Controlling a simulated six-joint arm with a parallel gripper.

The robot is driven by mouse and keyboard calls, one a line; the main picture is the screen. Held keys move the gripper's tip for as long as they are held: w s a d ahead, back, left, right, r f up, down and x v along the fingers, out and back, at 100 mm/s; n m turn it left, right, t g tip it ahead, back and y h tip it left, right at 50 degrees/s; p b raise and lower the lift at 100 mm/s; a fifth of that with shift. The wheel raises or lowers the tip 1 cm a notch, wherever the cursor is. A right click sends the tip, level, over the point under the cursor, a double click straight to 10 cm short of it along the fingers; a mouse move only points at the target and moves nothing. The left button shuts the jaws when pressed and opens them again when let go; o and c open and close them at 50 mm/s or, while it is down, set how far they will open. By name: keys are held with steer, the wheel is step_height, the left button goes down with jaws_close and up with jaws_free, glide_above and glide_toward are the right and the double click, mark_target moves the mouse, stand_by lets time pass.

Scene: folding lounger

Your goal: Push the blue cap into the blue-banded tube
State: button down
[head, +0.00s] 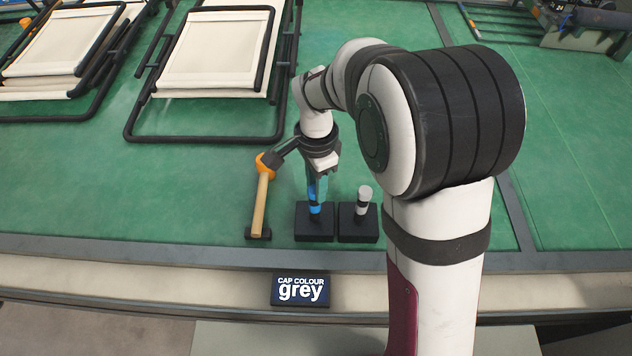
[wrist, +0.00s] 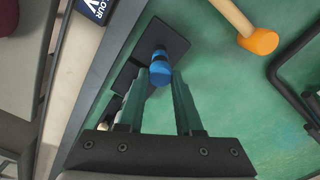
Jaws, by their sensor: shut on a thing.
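The blue cap (wrist: 160,74) is between my fingertips in the wrist view. My gripper (head: 316,194) points down over the left black base, and it also shows in the wrist view (wrist: 163,78), shut on the cap. The blue-banded tube (head: 314,210) stands upright on that base, directly under the fingers. Its blue band shows below the cap in the wrist view (wrist: 160,55). The cap is in line with the tube's top, but I cannot tell how deep it sits. My fingers partly hide the join in the head view.
A second tube with a grey top (head: 364,194) stands on a black base just right. A mallet with an orange head and wooden handle (head: 260,205) stands left. A sign (head: 300,290) reads "CAP COLOUR grey". Folded loungers (head: 215,50) lie at the back left. Green bench (head: 190,190) is clear further left.

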stand_by(0.4)
steer(key=c, duration=0.5)
jaws_free()
steer(key=shift+r, duration=0.1)
step_height(320, 180, up, 16)
steer(key=shift+f, duration=0.2)
steer(key=s+d+f+n, duration=0.2)
steer(key=s, duration=0.6)
steer(key=s+d+f+n+y, duration=0.1)
steer(key=s+d+f+n, duration=0.1)
steer(key=s, duration=0.6)
steer(key=s+d+f+n, duration=0.2)
steer(key=s+d+f, duration=0.1)
steer(key=s, duration=0.5)
steer(key=shift+d+y, duration=0.4)
